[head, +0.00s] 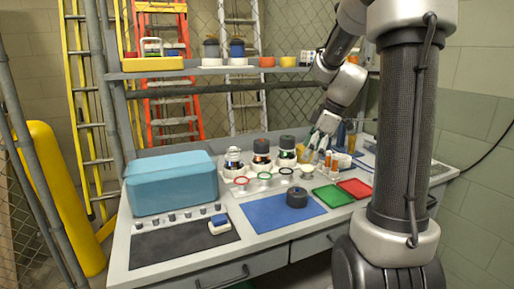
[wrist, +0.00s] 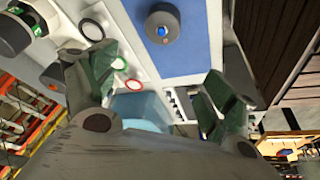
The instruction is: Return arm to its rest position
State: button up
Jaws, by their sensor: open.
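My gripper (head: 318,148) hangs over the right part of the workbench in the head view, above the small items behind the green tray. In the wrist view my gripper (wrist: 150,95) shows two green-padded fingers spread wide apart, with nothing between them. A dark round thruster part (head: 297,197) sits on the blue mat (head: 262,216). It also shows in the wrist view (wrist: 162,24), beyond the fingers and apart from them. My arm is bent, reaching down from the column's upper end.
A blue tank (head: 172,182) stands at the bench's left. Several thruster units (head: 261,152) stand along the back behind coloured rings. A green tray (head: 333,195) and a red tray (head: 355,188) lie at right. A shelf (head: 240,69) with pots runs above.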

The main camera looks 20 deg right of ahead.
jog(key=s+a+r+m+h, duration=0.1)
jog(key=s+a+m, duration=0.1)
jog(key=s, duration=0.5)
jog(key=s+a+r+m+t+h, duration=0.1)
jog(key=s+a+r+m, duration=0.1)
jog(key=s+m, duration=0.3)
jog(key=s+a+r+m+h, duration=0.1)
jog(key=s+a+r+m, duration=0.1)
jog(key=s, duration=0.7)
jog(key=shift+s+a+m+t, duration=0.3)
jog(key=shift+a+m+t, duration=0.1)
jog(key=shift+a+m, duration=0.6)
